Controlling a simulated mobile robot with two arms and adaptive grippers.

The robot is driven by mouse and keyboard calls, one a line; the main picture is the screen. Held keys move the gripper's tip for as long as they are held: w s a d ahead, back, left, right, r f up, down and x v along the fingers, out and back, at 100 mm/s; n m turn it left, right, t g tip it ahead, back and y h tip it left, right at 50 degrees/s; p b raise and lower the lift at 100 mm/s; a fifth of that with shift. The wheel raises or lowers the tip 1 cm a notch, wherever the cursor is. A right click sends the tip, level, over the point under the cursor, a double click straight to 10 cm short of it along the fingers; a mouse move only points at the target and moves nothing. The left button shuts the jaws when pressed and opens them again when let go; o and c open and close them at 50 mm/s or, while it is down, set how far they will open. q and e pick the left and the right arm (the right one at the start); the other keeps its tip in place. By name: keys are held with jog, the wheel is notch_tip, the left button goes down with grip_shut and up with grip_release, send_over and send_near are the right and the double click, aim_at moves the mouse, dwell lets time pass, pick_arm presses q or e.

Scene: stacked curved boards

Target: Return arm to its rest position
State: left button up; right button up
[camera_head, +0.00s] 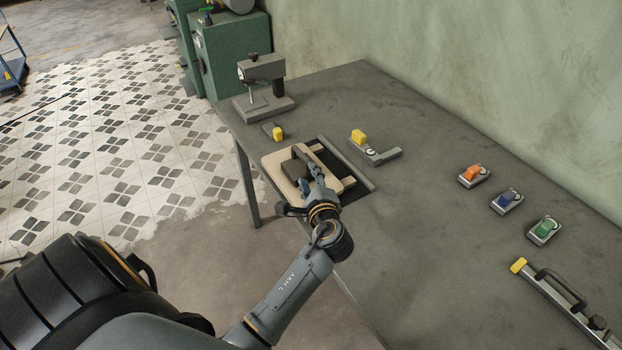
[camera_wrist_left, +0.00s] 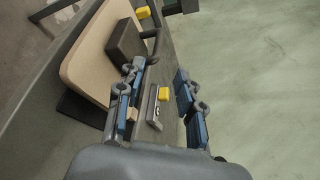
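The tan curved boards (camera_head: 275,163) lie stacked at the table's near edge, over a dark recess. A dark block (camera_head: 296,170) rests on them. In the left wrist view the tan board (camera_wrist_left: 92,60) and the dark block (camera_wrist_left: 124,43) are at the upper left. My left gripper (camera_head: 309,176) is over the boards in the head view and hides part of them. In the left wrist view its fingers (camera_wrist_left: 158,98) are spread apart, with no object clearly held between them. Whether a finger touches the boards cannot be told. My right gripper is in neither view.
On the grey table (camera_head: 420,230) are a grey press-like device (camera_head: 263,85), a yellow-topped clamp (camera_head: 370,147), and orange (camera_head: 474,174), blue (camera_head: 507,200) and green (camera_head: 544,230) switches. A handled bar (camera_head: 565,300) lies at right. The table's middle is clear. A wall rises behind.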

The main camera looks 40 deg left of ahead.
pick_arm(q)
jog(key=s+d+f+n+g+h, duration=0.2)
jog(key=s+f+n+h, duration=0.15)
jog(key=s, duration=0.35)
jog(key=s+d+f+n+g+h, duration=0.2)
jog(key=s+f+n, duration=0.3)
jog(key=s, duration=0.2)
jog(key=s+d+n+g+h, duration=0.3)
jog(key=s+d+n+h, duration=0.25)
jog(key=s+d, duration=0.7)
notch_tip(320, 180, down, 28)
jog(key=s+a+m+g+b, duration=0.1)
jog(key=s+a+b, duration=0.1)
jog(key=s+a+f+g+b, duration=0.1)
jog(key=s+a+f, duration=0.2)
jog(key=s+f, duration=1.4)
jog(key=shift+f+g, duration=0.3)
jog(key=shift+f, duration=0.05)
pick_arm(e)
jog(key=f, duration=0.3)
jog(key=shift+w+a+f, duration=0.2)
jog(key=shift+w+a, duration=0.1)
